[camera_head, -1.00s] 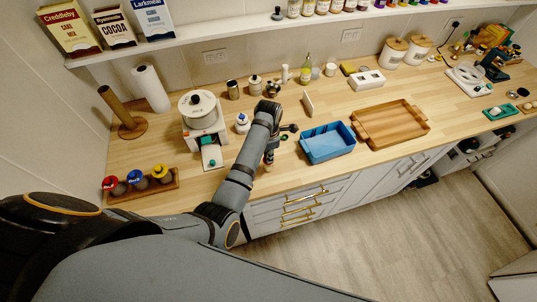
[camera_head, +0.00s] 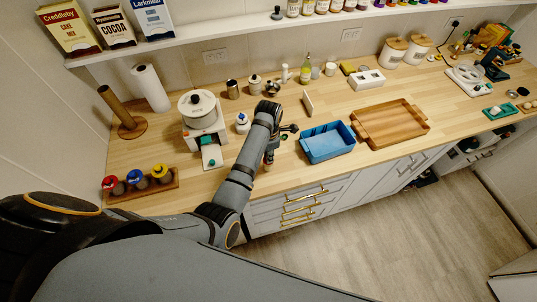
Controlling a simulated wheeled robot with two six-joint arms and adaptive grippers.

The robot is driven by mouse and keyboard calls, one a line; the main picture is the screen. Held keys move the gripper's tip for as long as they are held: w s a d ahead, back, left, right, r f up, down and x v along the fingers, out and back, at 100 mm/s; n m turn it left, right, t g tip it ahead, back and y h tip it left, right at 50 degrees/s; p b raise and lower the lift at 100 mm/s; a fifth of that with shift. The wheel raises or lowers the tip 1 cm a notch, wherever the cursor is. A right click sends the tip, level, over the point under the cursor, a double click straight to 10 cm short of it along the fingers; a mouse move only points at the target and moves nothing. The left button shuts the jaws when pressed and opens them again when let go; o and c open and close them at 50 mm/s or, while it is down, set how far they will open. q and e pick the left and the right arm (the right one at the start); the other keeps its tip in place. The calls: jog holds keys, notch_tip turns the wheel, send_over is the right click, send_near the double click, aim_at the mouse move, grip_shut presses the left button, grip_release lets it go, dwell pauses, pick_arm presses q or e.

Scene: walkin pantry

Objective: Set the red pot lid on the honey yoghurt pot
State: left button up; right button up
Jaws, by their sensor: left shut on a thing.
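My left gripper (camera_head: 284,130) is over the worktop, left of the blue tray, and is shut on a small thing. The wrist hides most of that thing, and I cannot make out whether it is the red pot lid. A wooden rack (camera_head: 172,184) at the left holds small round items with red (camera_head: 110,183), blue (camera_head: 135,176) and yellow (camera_head: 159,170) tops. My right gripper is out of view.
A blue tray (camera_head: 328,156) and a wooden tray (camera_head: 425,126) lie to the right of the gripper. A white appliance with a pot (camera_head: 198,106) stands left of my forearm. Drawers are below the front edge.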

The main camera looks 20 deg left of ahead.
pick_arm(q)
jog(key=shift+f, duration=0.35)
dwell(0.3)
jog(key=o, duration=1.3)
jog(key=shift+d+r, duration=0.15)
jog(key=shift+r, duration=3.45)
